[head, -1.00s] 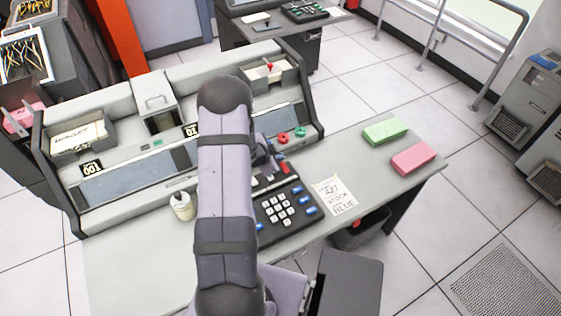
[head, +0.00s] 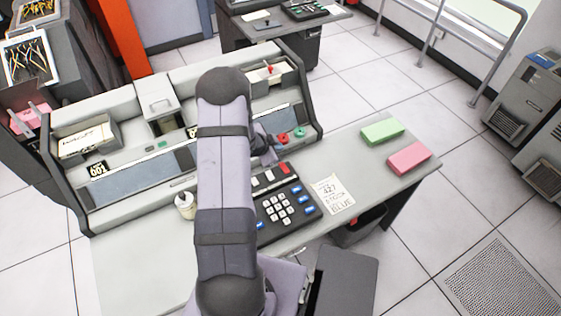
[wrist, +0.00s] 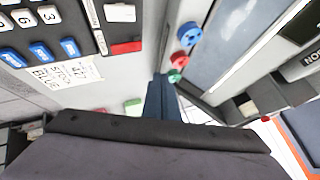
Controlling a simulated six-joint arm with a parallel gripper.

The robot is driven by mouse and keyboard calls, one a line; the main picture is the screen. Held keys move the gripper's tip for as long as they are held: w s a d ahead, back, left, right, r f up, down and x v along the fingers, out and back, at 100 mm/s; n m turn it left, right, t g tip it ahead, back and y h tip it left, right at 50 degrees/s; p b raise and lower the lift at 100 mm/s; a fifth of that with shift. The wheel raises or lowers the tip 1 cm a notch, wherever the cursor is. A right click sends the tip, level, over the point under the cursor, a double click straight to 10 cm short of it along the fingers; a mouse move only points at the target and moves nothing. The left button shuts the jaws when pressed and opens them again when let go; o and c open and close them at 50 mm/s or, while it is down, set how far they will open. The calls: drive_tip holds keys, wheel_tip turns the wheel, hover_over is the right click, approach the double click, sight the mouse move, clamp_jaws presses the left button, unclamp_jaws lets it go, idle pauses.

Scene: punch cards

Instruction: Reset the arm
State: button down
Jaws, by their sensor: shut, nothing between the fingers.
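My gripper (head: 264,146) shows only in part in the head view, beside my lilac arm, which hides much of it. It is over the area between the keypad (head: 284,208) and the console's red knob (head: 283,138) and green knob (head: 298,132). In the wrist view my gripper's dark blue-grey fingers (wrist: 161,82) are together and hold nothing. The red knob (wrist: 180,60) and green knob (wrist: 174,76) show close to the fingertips there, with a blue knob (wrist: 189,34) above them. I cannot tell whether the fingers touch anything.
A handwritten note (head: 332,194) lies right of the keypad. A green card stack (head: 382,131) and a pink card stack (head: 409,158) lie on the desk's right end. A white cup-like container (head: 185,205) stands left of my arm. The console (head: 140,190) rises behind the desk.

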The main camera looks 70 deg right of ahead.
idle(0.4)
drive_tip(key=w+a+r+n+t+y, duration=0.1)
drive_tip(key=w+a+r+n+t, duration=0.2)
drive_tip(key=w, duration=0.5)
drive_tip(key=w+a+r+n+t, duration=0.1)
drive_tip(key=w+a+n, duration=0.2)
drive_tip(key=w+a, duration=0.35)
drive_tip(key=w+a+r+n+t+y, duration=0.1)
drive_tip(key=w+a+r+n+y, duration=0.2)
drive_tip(key=w+a, duration=0.45)
drive_tip(key=w+a+r+n+t+y, duration=0.1)
drive_tip(key=w+a+r+n+t, duration=0.3)
drive_tip(key=a, duration=0.6)
drive_tip(key=s+a+r+n+g+y, duration=0.1)
drive_tip(key=a+r+n+g+y, duration=0.2)
drive_tip(key=a+n, duration=0.95)
drive_tip(key=s+a+r+n+g, duration=0.1)
drive_tip(key=s+a+n+g, duration=0.2)
drive_tip(key=s+a, duration=0.9)
drive_tip(key=shift+s+a+g, duration=0.2)
drive_tip(key=shift+a+g, duration=0.2)
drive_tip(key=shift+a, duration=0.45)
